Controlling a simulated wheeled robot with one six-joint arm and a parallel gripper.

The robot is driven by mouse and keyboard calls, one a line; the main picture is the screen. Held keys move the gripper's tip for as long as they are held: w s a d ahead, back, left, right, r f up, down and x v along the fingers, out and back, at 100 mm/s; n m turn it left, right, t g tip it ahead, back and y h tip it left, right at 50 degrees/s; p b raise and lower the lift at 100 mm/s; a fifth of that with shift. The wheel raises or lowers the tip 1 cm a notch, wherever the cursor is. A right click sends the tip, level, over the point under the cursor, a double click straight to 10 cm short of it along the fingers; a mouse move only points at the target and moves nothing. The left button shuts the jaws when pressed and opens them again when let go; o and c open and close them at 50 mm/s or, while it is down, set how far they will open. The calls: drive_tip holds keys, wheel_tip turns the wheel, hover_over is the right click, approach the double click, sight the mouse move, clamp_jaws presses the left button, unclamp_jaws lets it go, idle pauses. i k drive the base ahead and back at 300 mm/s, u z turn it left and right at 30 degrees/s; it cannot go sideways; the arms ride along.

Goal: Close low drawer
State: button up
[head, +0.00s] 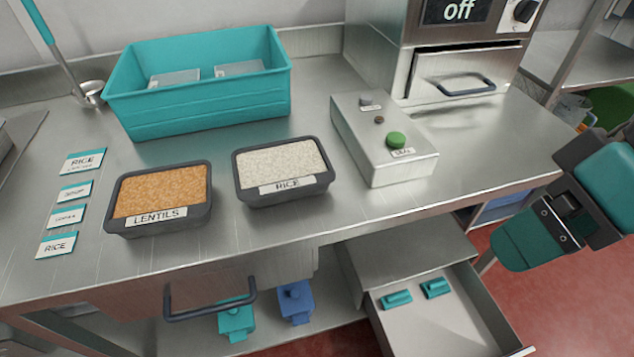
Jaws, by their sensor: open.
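The low drawer (446,324) is pulled out below the counter at the lower right. Its grey box is open at the top, and two small teal items (397,299) lie inside. Its front is mostly cut off by the bottom edge of the picture. My gripper (537,238) hangs at the right, above and to the right of the drawer in the picture. It is open and nothing shows in it. One teal finger is clear; the other cannot be made out. No contact with the drawer shows.
The counter (400,215) overhangs the drawer's cabinet. Another drawer with a dark handle (210,306) is at the lower left. A control box (385,140), lentils tray (160,195), rice tray (283,170) and teal bin (200,110) stand on top. Red floor (560,280) is open at the right.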

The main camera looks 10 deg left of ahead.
sight(466, 320)
drive_tip(key=u, duration=1.1)
drive_tip(key=k, duration=0.95)
drive_tip(key=z, duration=1.1)
